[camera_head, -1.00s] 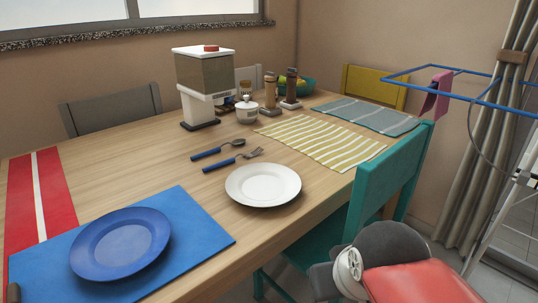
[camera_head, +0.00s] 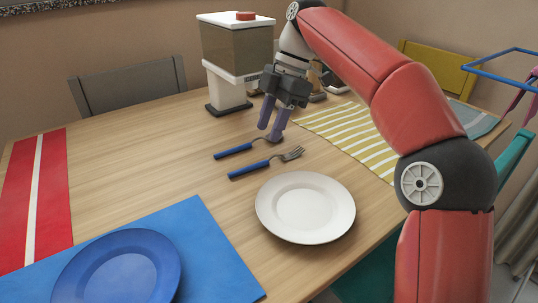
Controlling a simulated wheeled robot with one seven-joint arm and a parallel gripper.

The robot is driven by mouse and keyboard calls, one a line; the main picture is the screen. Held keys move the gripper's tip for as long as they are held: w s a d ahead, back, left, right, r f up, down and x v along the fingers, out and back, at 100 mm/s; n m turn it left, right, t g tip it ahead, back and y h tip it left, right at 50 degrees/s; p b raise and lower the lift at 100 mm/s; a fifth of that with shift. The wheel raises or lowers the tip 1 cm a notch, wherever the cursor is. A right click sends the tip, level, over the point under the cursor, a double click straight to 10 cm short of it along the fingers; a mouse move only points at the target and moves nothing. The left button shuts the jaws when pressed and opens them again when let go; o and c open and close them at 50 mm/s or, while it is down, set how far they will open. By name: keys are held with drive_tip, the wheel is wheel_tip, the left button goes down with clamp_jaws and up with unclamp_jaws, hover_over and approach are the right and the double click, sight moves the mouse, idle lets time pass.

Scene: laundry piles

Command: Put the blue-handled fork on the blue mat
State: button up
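The blue-handled fork (camera_head: 265,163) lies on the wooden table, tines to the right, between a blue-handled spoon (camera_head: 236,151) and a white plate (camera_head: 305,207). The blue mat (camera_head: 213,251) lies at the front left with a blue plate (camera_head: 120,272) on it. My gripper (camera_head: 271,130) points down just behind the fork, over the spoon's bowl end, which it partly hides. Its two purple fingers look a little apart, with nothing seen between them. I cannot tell how high the fingertips are above the table.
A dispenser (camera_head: 238,60) with a white lid stands behind my gripper. A striped yellow-green mat (camera_head: 346,128) lies to the right, partly behind my arm. A red mat (camera_head: 34,195) lies at the far left. The table between the red mat and the cutlery is clear.

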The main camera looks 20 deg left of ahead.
sight(259, 162)
drive_tip(key=shift+w+a+f, duration=0.15)
drive_tip(key=shift+f, duration=0.1)
drive_tip(key=x, duration=0.2)
drive_tip(key=b+x, duration=0.1)
drive_tip(key=x, duration=0.1)
drive_tip(key=b+x, duration=0.1)
drive_tip(key=x, duration=0.2)
drive_tip(key=shift+w+d+f, duration=0.1)
drive_tip(key=shift+d+f, duration=0.15)
drive_tip(key=shift+d, duration=0.05)
clamp_jaws()
